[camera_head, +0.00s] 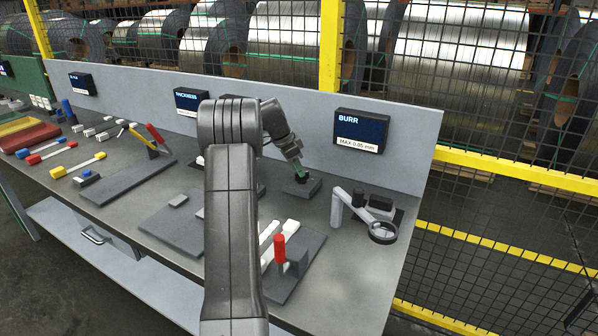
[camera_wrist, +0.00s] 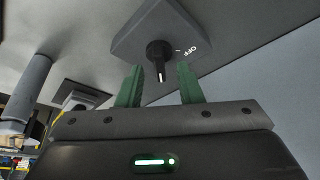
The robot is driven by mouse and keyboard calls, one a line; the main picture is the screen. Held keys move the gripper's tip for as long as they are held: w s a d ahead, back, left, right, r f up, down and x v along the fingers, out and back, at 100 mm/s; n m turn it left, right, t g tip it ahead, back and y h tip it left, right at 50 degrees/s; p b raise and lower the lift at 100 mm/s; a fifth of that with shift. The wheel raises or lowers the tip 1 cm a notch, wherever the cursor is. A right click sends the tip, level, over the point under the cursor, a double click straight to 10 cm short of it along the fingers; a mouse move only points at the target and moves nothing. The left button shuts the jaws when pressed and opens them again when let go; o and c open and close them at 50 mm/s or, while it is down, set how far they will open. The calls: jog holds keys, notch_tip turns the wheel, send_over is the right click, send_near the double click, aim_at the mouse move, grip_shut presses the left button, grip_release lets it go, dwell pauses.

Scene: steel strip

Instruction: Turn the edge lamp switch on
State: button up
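The edge lamp switch is a dark grey box (camera_head: 313,188) on the bench below the back panel; it also shows in the wrist view (camera_wrist: 130,42). A black knob (camera_wrist: 158,52) stands on its face, with a white mark on its end. White "OFF" lettering and a short tick are printed beside the knob. My gripper (camera_wrist: 160,84) has green fingers, one on each side of the knob, with visible gaps to it. The fingers are open and hold nothing. In the head view my gripper (camera_head: 298,174) is right at the box, partly hiding the knob.
A magnifier on a grey stand (camera_head: 383,232) is right of the switch. A fixture plate with a red-handled clamp (camera_head: 279,248) is in front. A BURR display (camera_head: 361,130) hangs on the panel (camera_head: 418,150) behind. Blocks and coloured tools lie to the left.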

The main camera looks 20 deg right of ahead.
jog(key=v, duration=1.2)
